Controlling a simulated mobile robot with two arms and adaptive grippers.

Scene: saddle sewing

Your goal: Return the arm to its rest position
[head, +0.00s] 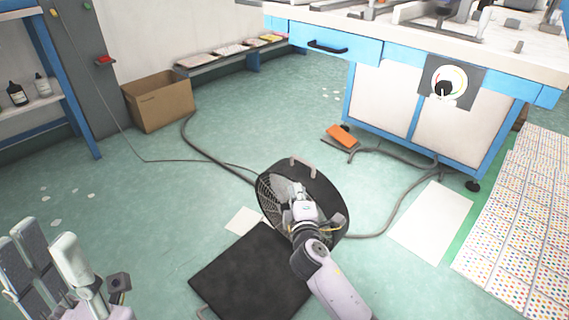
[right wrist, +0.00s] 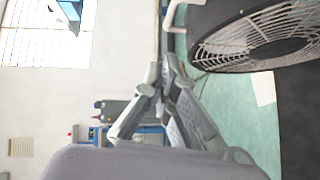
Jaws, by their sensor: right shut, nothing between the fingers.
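My right arm reaches in from the bottom of the head view. Its gripper (head: 298,190) shows in front of a round black floor fan (head: 335,190). In the right wrist view the right gripper (right wrist: 166,72) has its fingertips together with nothing between them. The fan (right wrist: 235,45) is at the upper right there, apart from the fingers. My left gripper (head: 52,250) is at the lower left of the head view. Its fingers stand apart, with nothing seen between them, and the rest of that arm is mostly cut off.
A blue workbench (head: 385,100) with a dial stands at the upper right. A black mat (head: 250,275) lies below the fan. An orange pedal (head: 341,136), cables and a white sheet (head: 432,222) are on the floor. A cardboard box (head: 160,102) stands at the back left.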

